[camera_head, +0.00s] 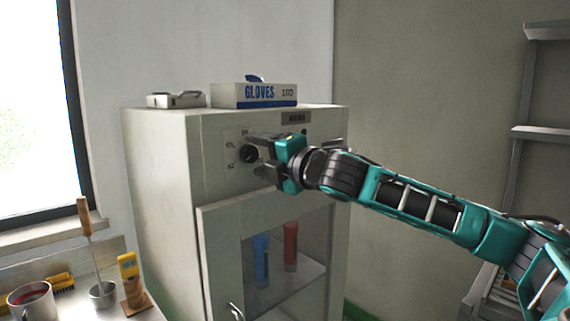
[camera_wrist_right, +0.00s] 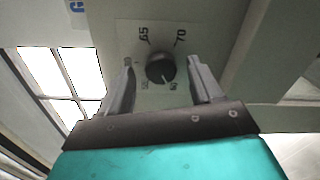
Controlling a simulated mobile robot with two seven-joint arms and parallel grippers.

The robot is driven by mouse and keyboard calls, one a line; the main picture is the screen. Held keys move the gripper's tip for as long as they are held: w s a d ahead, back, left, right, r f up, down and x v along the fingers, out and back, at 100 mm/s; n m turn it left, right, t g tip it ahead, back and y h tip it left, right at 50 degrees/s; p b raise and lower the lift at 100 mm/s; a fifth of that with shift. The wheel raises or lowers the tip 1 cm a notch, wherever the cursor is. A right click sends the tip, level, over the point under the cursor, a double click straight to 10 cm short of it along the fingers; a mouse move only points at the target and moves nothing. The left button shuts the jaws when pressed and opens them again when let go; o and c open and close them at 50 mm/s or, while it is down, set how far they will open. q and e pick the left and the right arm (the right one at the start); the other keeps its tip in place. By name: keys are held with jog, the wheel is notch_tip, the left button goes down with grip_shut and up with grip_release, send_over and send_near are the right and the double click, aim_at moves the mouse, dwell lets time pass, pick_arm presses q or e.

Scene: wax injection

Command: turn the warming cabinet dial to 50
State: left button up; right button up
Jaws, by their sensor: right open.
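The warming cabinet (camera_head: 158,190) is a pale upright cabinet with a glass-windowed door below a control panel. Its black round dial (camera_head: 249,153) is on that panel, and it also shows in the wrist view (camera_wrist_right: 160,67). Numbers ring the dial; 65 and 70 are legible, while those nearest my gripper are small and hard to read. A pale mark shows at the dial's lower edge, but I cannot tell its exact setting. My right gripper (camera_head: 257,154) is open at the dial, with one finger on each side and visible gaps between. My left gripper is not in view.
A gloves box (camera_head: 256,95) and a small metal item (camera_head: 176,99) lie on the cabinet top. Red (camera_head: 291,246) and blue (camera_head: 261,260) tubes stand behind the door window. A mug (camera_head: 31,301) and tools stand on the bench at lower left. Shelves (camera_head: 540,133) are at right.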

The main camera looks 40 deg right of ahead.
jog(key=s+b, duration=0.6)
jog(key=s, duration=0.6)
jog(key=shift+d, duration=0.45)
